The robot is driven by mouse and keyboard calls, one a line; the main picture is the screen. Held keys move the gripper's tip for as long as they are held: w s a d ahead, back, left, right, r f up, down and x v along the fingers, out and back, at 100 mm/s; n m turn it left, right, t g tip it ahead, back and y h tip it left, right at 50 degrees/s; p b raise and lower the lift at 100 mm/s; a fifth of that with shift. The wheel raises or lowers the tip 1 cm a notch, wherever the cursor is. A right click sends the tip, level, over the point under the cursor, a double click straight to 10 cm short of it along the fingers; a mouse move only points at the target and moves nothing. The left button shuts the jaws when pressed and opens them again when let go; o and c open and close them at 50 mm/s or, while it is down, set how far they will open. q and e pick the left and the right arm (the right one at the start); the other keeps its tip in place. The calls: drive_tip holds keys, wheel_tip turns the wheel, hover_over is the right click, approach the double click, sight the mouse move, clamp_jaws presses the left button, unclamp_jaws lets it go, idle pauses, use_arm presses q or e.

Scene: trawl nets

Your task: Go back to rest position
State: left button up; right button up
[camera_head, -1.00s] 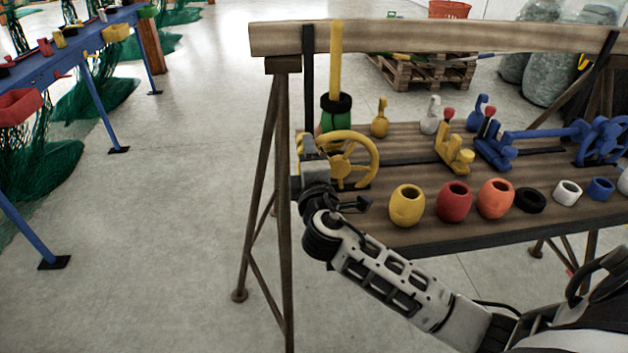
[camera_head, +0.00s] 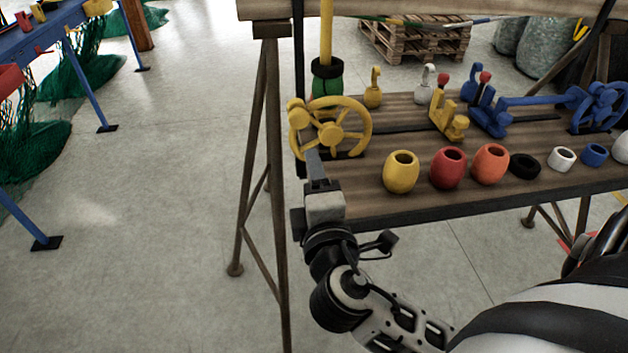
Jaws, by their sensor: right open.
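My right gripper (camera_head: 316,168) is at the left front corner of the wooden bench (camera_head: 370,207), with its fingers pointing away from me. It is open, and nothing shows held in it. Its fingertips overlap the lower left of the yellow handwheel (camera_head: 365,128) in the picture; I cannot tell whether they touch it. My right arm comes up from the bottom of the view. My left gripper is out of view.
Along the bench front stand a yellow float (camera_head: 401,172), a red float (camera_head: 449,168), an orange float (camera_head: 490,165) and smaller rings. A blue handwheel (camera_head: 603,105) is at the right. Blue tables with green nets (camera_head: 38,145) stand left. The floor between is clear.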

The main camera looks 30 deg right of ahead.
drive_tip(key=shift+f, duration=0.1)
idle(0.3)
drive_tip(key=s+a+f+m+g+y, duration=0.2)
drive_tip(key=s+a+f+m+y, duration=0.1)
drive_tip(key=f, duration=0.3)
drive_tip(key=s+a+f+m+g+y, duration=0.2)
drive_tip(key=s+a+f+m+y, duration=0.1)
drive_tip(key=f, duration=0.3)
drive_tip(key=s+a+f+m+g+y, duration=0.1)
drive_tip(key=s+a+f+m+y, duration=0.1)
drive_tip(key=s+f+m+y, duration=0.1)
wheel_tip(320, 180, down, 4)
drive_tip(key=m+y, duration=0.1)
drive_tip(key=m, duration=0.1)
drive_tip(key=shift+s+a+r+m+g+y, duration=0.2)
drive_tip(key=shift+s+a+m+g+y, duration=0.1)
drive_tip(key=shift+a+g, duration=0.1)
idle(0.6)
